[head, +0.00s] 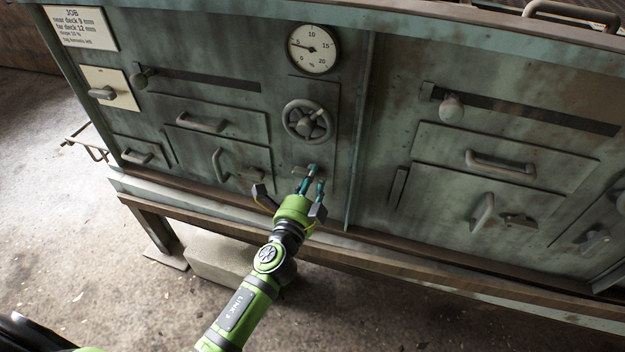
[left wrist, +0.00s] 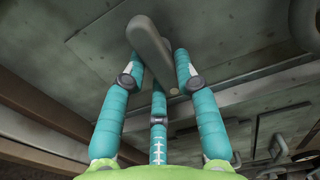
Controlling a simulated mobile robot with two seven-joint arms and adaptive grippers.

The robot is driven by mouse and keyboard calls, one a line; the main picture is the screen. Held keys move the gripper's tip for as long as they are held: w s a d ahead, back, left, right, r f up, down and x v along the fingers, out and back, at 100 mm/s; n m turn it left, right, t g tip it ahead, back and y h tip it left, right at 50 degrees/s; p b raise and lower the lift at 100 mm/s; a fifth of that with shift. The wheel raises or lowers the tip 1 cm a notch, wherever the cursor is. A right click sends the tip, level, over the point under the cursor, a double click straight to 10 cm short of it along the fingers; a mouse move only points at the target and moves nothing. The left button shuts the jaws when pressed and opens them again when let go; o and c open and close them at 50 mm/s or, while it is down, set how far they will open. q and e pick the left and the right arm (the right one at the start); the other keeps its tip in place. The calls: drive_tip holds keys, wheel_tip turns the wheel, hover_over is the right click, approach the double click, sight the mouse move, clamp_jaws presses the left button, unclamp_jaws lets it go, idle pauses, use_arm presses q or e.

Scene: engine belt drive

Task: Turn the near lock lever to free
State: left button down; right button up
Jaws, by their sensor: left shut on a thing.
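A grey lever (head: 313,169) sits on the green machine front, low on the narrow panel below the handwheel. No readable label shows whether it is the near lock lever. In the left wrist view the lever (left wrist: 150,45) is a rounded grey bar standing out from the panel. My left gripper (head: 308,186) has its teal fingers shut on this lever. In the left wrist view the left gripper (left wrist: 160,62) has fingers on both sides of it and a third finger below. The fingers hide part of the lever. My right gripper is not in view.
The spoked handwheel (head: 307,122) and a dial gauge (head: 313,48) are above the lever. Drawers with handles and slots with knobs (head: 451,108) flank it. A job card (head: 80,28) is at top left. A rail (head: 400,275) runs below; a concrete block (head: 228,262) lies on the floor.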

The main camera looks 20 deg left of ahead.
use_arm(q)
drive_tip(key=c, duration=0.9)
unclamp_jaws()
drive_tip(key=shift+c, duration=0.2)
drive_tip(key=s, duration=1.2)
drive_tip(key=shift+a, duration=0.2)
